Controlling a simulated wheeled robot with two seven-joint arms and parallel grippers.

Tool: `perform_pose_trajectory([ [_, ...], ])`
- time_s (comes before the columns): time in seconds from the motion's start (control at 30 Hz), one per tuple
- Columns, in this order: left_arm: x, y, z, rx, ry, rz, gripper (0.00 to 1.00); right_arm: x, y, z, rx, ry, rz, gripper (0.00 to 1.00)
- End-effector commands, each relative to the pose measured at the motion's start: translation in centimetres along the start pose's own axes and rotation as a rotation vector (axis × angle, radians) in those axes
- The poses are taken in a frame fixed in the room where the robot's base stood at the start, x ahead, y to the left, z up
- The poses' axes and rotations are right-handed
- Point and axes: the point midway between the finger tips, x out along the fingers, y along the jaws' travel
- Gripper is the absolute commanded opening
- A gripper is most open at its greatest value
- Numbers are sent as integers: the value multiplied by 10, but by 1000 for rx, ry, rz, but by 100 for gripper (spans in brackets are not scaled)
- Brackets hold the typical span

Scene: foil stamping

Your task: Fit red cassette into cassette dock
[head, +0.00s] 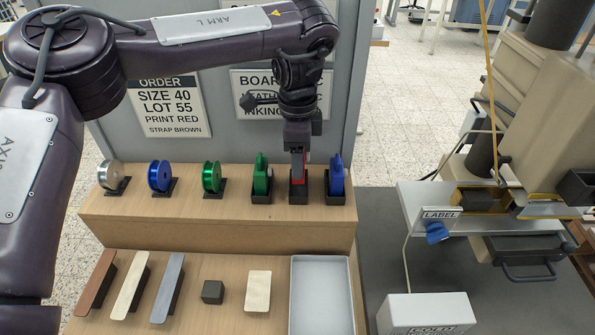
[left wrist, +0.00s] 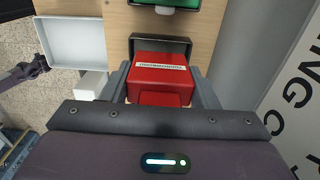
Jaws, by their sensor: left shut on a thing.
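The red cassette (head: 299,190) stands in a small black holder (head: 299,198) on the raised wooden shelf, between a green and a blue cassette. The red cassette (left wrist: 160,82) shows its pale label strip in the left wrist view, with the dark holder behind it. My left gripper (head: 299,165) points down from above and is shut on the red cassette, a finger on each side. No part is clearly marked as the cassette dock; the stamping machine (head: 525,130) at the right has an open bay (head: 483,200) near a LABEL sign. My right gripper is not visible.
The green cassette (head: 261,182) and blue cassette (head: 336,178) stand close on either side. Foil spools (head: 160,177) line the shelf's left. Below lie strips, small blocks and a grey tray (head: 322,300). A white box (head: 425,313) stands at front right.

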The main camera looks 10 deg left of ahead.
Motion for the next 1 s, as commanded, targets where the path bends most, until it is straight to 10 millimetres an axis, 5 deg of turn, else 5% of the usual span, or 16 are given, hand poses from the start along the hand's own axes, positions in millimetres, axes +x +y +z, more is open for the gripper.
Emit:
perform_pose_trajectory([
  [0.33,40,0,0,-2,1,2,26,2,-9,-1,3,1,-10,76],
  [0.77,46,0,0,-2,1,0,26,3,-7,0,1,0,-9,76],
  [0.8,45,0,0,-2,1,-1,58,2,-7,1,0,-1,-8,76],
  [0.93,45,0,0,-2,0,-1,75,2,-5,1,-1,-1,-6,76],
  [1.0,45,0,0,-2,0,-1,76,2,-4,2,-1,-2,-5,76],
])
